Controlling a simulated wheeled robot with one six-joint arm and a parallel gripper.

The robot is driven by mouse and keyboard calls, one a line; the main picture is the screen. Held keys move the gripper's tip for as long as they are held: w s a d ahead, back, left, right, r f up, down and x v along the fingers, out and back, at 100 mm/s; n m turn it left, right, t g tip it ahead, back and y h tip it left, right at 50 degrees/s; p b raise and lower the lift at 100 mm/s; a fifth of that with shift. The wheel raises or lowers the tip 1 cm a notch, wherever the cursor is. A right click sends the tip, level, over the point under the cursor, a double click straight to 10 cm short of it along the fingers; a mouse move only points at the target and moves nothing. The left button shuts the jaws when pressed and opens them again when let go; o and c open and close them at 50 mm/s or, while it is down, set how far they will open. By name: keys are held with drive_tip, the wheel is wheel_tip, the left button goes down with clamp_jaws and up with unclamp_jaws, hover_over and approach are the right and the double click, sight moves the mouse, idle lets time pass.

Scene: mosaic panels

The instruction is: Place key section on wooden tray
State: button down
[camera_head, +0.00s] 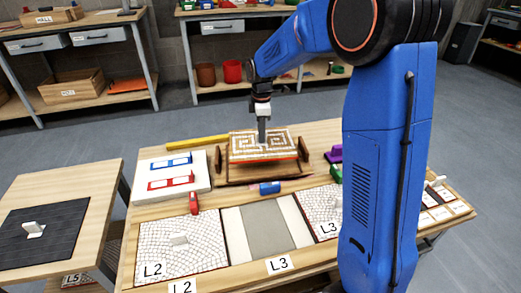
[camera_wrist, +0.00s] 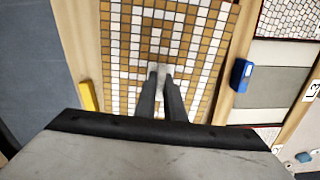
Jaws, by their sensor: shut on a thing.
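The key section (camera_head: 250,139) is a panel of tan and white tiles in a Greek-key pattern, with a reddish front edge. In the wrist view its tiles (camera_wrist: 130,50) fill the middle. My gripper (camera_head: 263,140) is shut on its pale grip, which shows between the fingertips (camera_wrist: 161,72). The wooden tray (camera_head: 265,180) is dark brown with raised ends (camera_head: 218,160). The panel is level over the tray, between its ends. I cannot tell whether it touches the tray, and it hides most of the tray's floor.
A white board with blue and red frames (camera_head: 146,172) lies left of the tray. A yellow bar (camera_head: 198,142) lies behind, and a blue block (camera_head: 269,188) in front. White mosaic panels (camera_head: 180,240) with grips line the table's front. A purple block (camera_head: 333,155) is right.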

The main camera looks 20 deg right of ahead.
sight(262, 147)
drive_tip(key=shift+f, duration=3.4)
drive_tip(key=c, duration=1.8)
unclamp_jaws()
drive_tip(key=shift+c, duration=0.2)
drive_tip(key=shift+r, duration=0.1)
wheel_tip(262, 147, up, 12)
drive_tip(key=shift+f, duration=0.1)
drive_tip(key=shift+s+d+r, duration=0.1)
drive_tip(key=shift+s+r, duration=0.15)
drive_tip(key=shift+s, duration=0.1)
drive_tip(key=s+d+r+m+t, duration=0.1)
drive_tip(key=s+r+m, duration=0.15)
drive_tip(key=s, duration=0.25)
drive_tip(key=s+d+r+m, duration=0.2)
drive_tip(key=s+r, duration=0.1)
drive_tip(key=s, duration=0.2)
drive_tip(key=s+d+f+m+t, duration=0.1)
drive_tip(key=s+m, duration=0.5)
drive_tip(key=s, duration=0.8)
drive_tip(key=s+d+f+m+t, duration=0.1)
drive_tip(key=s+m, duration=0.5)
drive_tip(key=s, duration=0.8)
drive_tip(key=shift+s+d+t, duration=0.2)
drive_tip(key=shift+d+t, duration=0.7)
